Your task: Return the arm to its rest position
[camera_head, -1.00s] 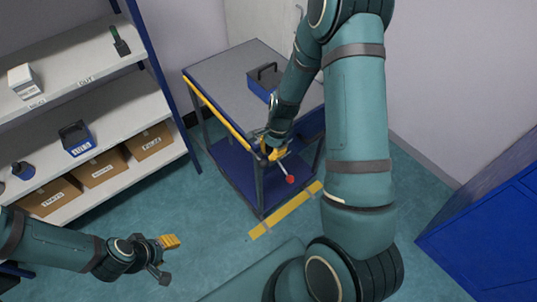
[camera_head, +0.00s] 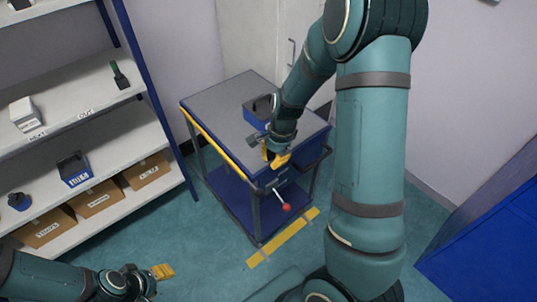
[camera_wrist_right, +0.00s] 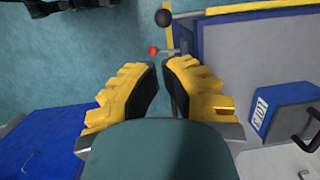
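My right arm fills the right-centre of the head view. Its gripper (camera_head: 276,160) hangs over the front right corner of the cart, beside the blue handled box (camera_head: 257,113). In the right wrist view its yellow fingers (camera_wrist_right: 160,92) stand apart with nothing between them. My left gripper (camera_head: 152,275) is low at the left of the head view, over the floor. One yellow finger shows clearly; its opening cannot be judged.
The grey-topped blue cart (camera_head: 215,104) stands in the middle, with a red-knobbed lever (camera_head: 287,207) at its front. A shelf rack (camera_head: 112,125) with boxes is at left. A blue cabinet (camera_head: 490,240) is at right. Some floor (camera_head: 205,245) is clear.

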